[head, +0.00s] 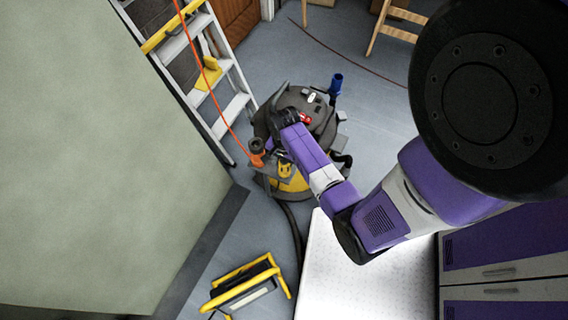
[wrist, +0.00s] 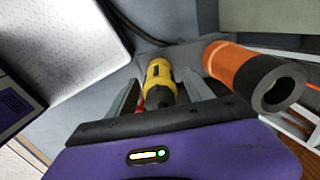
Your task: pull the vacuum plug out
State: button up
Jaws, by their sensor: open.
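The vacuum (head: 318,125) is a dark drum with a yellow lower part, standing on the floor in the head view. My gripper (wrist: 159,77) is open in the wrist view, its two grey fingers pointing away from me. A yellow and black plug-like piece (wrist: 158,76) lies in line with the gap between them; whether it touches either finger is unclear. An orange cylinder with a black hollow end (wrist: 250,74) is to the right of the fingers.
A ladder (head: 205,75) stands to the upper left, with an orange cord (head: 196,62) hanging past it. A pale green panel (head: 90,150) fills the left. A yellow-framed work lamp (head: 247,288) is on the floor. A white surface (head: 345,285) and purple cabinets (head: 510,245) are nearer me.

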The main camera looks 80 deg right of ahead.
grip_shut()
jog(key=shift+r, duration=0.1)
jog(key=shift+r+p, duration=2.95)
jog(key=shift+p, duration=0.15)
jog(key=shift+r, duration=0.1)
jog(key=shift+r+p, duration=2.6)
jog(key=shift+p, duration=0.2)
